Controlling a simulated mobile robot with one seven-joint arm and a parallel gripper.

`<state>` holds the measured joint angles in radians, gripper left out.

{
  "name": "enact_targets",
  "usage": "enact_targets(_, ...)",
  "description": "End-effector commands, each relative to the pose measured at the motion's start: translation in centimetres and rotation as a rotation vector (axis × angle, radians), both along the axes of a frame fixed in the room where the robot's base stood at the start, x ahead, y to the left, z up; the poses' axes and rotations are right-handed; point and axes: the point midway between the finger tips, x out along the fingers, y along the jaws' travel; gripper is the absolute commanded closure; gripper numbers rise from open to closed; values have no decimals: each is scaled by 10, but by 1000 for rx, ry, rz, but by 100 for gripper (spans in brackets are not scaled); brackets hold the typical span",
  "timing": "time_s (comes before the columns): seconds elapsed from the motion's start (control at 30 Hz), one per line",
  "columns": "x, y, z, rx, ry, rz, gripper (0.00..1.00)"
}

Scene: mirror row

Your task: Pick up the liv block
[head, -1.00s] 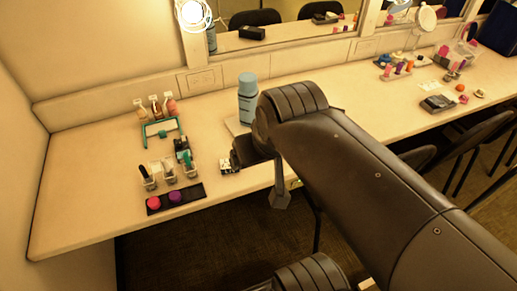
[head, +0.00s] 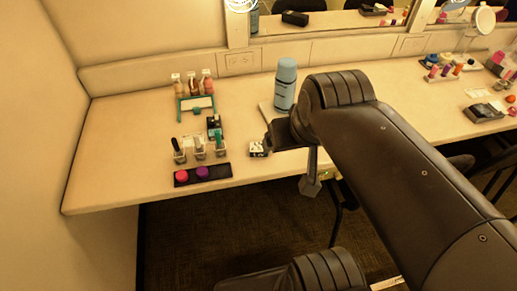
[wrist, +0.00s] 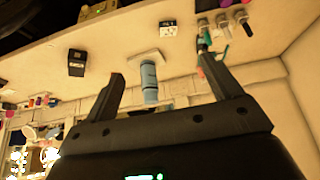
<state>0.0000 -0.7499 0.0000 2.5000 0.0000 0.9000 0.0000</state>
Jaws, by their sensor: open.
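A small black-and-white block (head: 258,148) sits near the counter's front edge, right of the black tray. It also shows in the wrist view at the top middle (wrist: 168,28), with light marks on its dark face. I cannot read a name on it, so I cannot tell whether it is the liv block. A second dark block (wrist: 77,62) with a pale label stands left in the wrist view; its lettering is too small to read. My gripper (wrist: 163,72) is open and empty, its fingers apart, with both blocks beyond them. In the head view my arm hides part of the counter.
A blue bottle (head: 285,85) stands on a pale square base, also seen between my fingers in the wrist view (wrist: 149,82). A black tray (head: 220,175) holds pink and purple pieces. Small jars (head: 199,147) and a teal-framed stand (head: 196,108) are left. The counter's left front is clear.

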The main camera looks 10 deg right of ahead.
Motion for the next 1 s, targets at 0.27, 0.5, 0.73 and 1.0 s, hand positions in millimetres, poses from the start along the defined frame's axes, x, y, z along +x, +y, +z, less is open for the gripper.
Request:
enact_targets(0.27, 0, 0, 0, 0, 0, 0, 16)
enact_targets(0.5, 0, 0, 0, 0, 0, 0, 16)
enact_targets(0.73, 15, 0, -1, 6, 30, -8, 16)
enact_targets(1.0, 73, 2, -17, 24, 137, -45, 16)
